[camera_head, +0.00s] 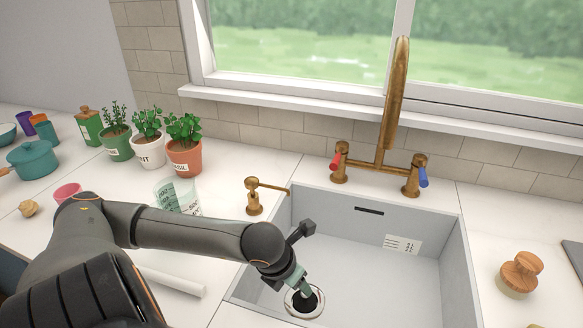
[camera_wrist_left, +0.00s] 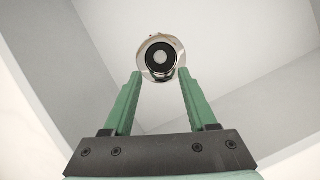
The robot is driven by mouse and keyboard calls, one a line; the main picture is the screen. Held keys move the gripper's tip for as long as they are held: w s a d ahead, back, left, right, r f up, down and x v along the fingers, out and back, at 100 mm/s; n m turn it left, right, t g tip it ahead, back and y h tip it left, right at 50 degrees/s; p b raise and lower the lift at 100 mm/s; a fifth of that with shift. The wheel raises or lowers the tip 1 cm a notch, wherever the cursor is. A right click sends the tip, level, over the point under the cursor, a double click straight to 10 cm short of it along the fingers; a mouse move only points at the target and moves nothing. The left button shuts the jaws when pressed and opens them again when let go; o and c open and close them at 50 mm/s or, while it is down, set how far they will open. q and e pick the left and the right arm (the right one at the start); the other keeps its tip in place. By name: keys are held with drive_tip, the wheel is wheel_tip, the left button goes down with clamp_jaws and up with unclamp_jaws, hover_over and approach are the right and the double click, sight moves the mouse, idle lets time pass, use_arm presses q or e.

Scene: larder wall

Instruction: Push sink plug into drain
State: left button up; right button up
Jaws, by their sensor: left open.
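The chrome-rimmed drain (camera_head: 291,309) is in the sink floor at the lower middle of the head view; the wrist view shows its shiny ring (camera_wrist_left: 177,43). A round black plug (camera_wrist_left: 160,68) with a pale grey centre lies within that ring in the wrist view; I cannot tell how deep it sits. My left gripper (camera_head: 303,289) points down over the drain. In the wrist view the left gripper's (camera_wrist_left: 158,75) green fingers are apart, with nothing held between them. In the head view the gripper partly hides the plug and drain. My right gripper is not in view.
The grey sink (camera_head: 355,265) has walls around the gripper. A brass tap (camera_head: 390,110) and a soap dispenser (camera_head: 254,196) stand behind it. A glass (camera_head: 178,196) and potted herbs (camera_head: 184,150) are at left; a wooden-handled brush (camera_head: 519,272) is at right. The sink floor right of the drain is clear.

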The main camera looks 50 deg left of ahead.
use_arm(q)
drive_tip(key=shift+v, duration=2.05)
